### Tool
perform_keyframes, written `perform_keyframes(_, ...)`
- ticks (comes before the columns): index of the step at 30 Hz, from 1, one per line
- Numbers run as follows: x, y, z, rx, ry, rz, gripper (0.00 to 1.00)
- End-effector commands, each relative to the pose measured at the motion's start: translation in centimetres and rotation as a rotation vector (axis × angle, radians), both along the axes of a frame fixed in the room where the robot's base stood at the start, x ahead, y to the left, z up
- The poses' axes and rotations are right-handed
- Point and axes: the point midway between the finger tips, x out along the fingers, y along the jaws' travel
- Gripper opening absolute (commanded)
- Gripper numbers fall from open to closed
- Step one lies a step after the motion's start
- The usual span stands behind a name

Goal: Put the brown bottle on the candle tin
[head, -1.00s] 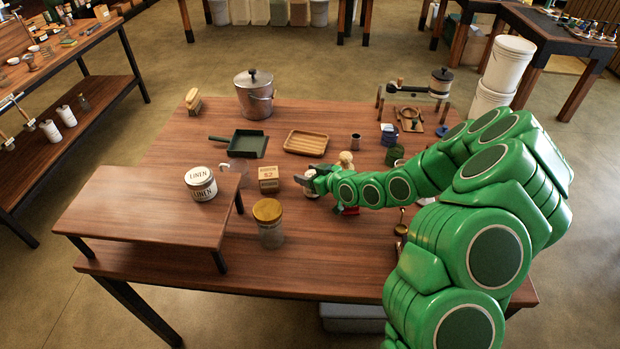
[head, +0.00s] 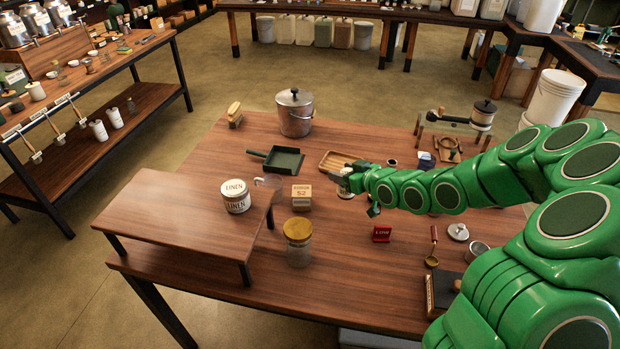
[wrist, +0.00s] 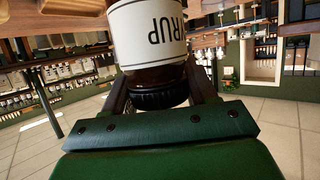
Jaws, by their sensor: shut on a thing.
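The candle tin (head: 238,206) is a white round tin marked LINEN, standing on the low wooden riser at left. The brown bottle shows in the wrist view as dark brown glass with a black cap and a white label (wrist: 148,35) reading "...RUP", the rest cut off. My gripper (head: 346,180) is shut on the bottle near its capped end; dark fingers flank it in the wrist view (wrist: 160,88). In the head view the bottle is small and mostly hidden by my gripper. It is right of the tin and apart from it.
The wooden riser (head: 165,212) has bare top left of the tin. A clear glass cup (head: 271,187), a small box (head: 301,196) and a wooden-lidded jar (head: 298,252) stand between tin and gripper. A dark green dustpan (head: 284,161) and a wooden tray (head: 335,160) lie behind.

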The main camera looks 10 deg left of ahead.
Motion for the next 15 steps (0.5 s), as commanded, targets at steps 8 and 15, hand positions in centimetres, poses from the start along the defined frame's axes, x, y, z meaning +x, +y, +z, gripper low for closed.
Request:
perform_keyframes(8, 0.1, 0.8, 1.9, -0.001, -0.006, 0.014, 0.19)
perform_keyframes(15, -0.4, 3.2, 7.2, -0.004, -0.009, 0.066, 0.19)
